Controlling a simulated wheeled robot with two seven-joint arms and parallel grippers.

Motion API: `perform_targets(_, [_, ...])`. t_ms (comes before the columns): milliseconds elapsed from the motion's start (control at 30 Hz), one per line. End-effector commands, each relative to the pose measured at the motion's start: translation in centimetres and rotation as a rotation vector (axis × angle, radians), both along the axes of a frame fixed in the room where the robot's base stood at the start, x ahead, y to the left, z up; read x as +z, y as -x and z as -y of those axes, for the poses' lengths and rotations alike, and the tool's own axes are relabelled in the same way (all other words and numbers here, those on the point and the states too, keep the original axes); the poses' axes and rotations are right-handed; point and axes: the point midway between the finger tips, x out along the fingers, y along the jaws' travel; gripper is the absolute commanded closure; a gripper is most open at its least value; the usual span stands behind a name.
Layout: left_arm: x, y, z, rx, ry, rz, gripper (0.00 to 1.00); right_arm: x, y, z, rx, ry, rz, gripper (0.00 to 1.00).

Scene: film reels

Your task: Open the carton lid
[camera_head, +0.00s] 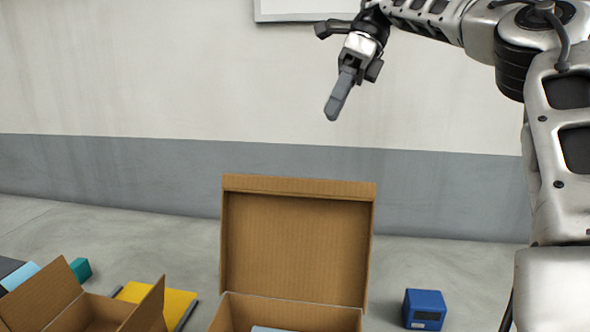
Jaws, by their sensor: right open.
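A brown cardboard carton (285,315) stands at the bottom middle of the head view, its lower part cut off by the frame edge. Its lid (295,240) is up, standing about upright at the back of the carton, with its inner face toward me. A small light-coloured patch shows inside the carton; I cannot tell what it is. My right gripper (335,108) is up in front of the wall, above and a little right of the lid, apart from it. It is open and I see nothing held. My left gripper is not in view.
Another open brown box (95,312) with raised flaps is at the lower left. A yellow flat item (168,302), a teal block (80,269) and a light blue item (20,276) lie near it. A blue box (424,309) sits right of the carton. A wall stands behind.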

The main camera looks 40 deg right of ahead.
Motion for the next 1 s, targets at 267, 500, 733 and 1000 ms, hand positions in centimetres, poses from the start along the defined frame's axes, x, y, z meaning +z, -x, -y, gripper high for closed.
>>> perform_targets(267, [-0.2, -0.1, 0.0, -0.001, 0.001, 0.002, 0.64, -5.4, -0.6, -2.8, 0.005, -0.002, -0.004, 0.52])
perform_targets(500, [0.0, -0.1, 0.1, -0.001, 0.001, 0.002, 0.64, -9.5, -1.2, -5.0, 0.002, -0.002, -0.003, 0.52])
perform_targets(733, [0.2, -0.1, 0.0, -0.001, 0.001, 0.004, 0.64, -11.5, -1.6, -6.0, 0.000, 0.001, -0.001, 0.52])
perform_targets(1000, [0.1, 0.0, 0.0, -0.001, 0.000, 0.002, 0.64, -11.9, -1.6, -6.2, -0.001, 0.000, -0.001, 0.52])
